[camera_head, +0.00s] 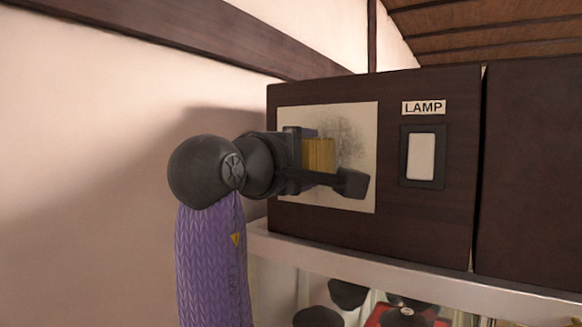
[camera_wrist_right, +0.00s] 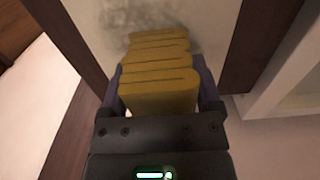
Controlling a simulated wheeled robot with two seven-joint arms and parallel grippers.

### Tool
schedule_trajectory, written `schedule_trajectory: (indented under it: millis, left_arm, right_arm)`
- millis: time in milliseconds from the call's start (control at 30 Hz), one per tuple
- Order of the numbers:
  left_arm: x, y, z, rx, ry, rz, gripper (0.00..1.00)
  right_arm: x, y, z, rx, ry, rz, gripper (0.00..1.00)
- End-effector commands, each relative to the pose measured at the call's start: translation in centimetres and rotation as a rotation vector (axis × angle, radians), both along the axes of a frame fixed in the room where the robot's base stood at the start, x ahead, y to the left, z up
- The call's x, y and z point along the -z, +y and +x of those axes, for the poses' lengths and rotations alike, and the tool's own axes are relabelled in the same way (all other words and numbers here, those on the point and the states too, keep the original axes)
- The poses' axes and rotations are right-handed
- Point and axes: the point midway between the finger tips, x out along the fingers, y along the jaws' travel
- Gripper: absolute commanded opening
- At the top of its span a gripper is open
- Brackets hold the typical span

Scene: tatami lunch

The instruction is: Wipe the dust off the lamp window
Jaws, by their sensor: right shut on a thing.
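The lamp window (camera_head: 300,112) is a pale panel in the front of a dark wooden box. A grey patch of dust (camera_head: 348,140) shows on its right part, and the dust also shows at the top of the right wrist view (camera_wrist_right: 140,14). My right gripper (camera_head: 328,172) is shut on a folded yellow cloth (camera_head: 320,155). The cloth fills the space between the fingers in the right wrist view (camera_wrist_right: 158,80). Its far end is at or very near the window; I cannot tell whether it touches. The gripper hides the window's middle. My left gripper is not in view.
A white switch (camera_head: 421,156) in a black frame sits right of the window, under a LAMP label (camera_head: 424,107). The box stands on a pale shelf (camera_head: 380,272) with dark and red items below. A plain wall (camera_head: 90,130) is at left.

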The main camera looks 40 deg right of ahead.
Motion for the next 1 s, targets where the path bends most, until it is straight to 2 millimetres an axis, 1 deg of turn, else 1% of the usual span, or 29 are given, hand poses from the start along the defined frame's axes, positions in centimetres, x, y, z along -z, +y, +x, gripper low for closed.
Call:
schedule_trajectory:
  millis: [67,300,533,733,900,1000]
  left_arm:
    - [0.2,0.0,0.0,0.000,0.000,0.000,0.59]
    - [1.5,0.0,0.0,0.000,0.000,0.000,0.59]
    - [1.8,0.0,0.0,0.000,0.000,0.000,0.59]
    - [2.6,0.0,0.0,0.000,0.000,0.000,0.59]
    - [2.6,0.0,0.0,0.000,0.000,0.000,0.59]
    - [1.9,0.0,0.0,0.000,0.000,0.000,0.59]
  right_arm:
    - [0.0,-0.2,-0.4,0.002,-0.003,0.001,0.35]
    - [0.1,-1.1,-3.0,0.002,-0.004,0.002,0.35]
    - [0.1,-1.6,-4.1,0.002,-0.002,0.001,0.35]
    - [0.1,-2.5,-6.2,0.001,-0.004,0.002,0.35]
    - [-0.1,-2.8,-6.9,0.001,-0.001,0.000,0.35]
    - [-0.9,-2.8,-6.9,0.001,-0.001,0.000,0.35]
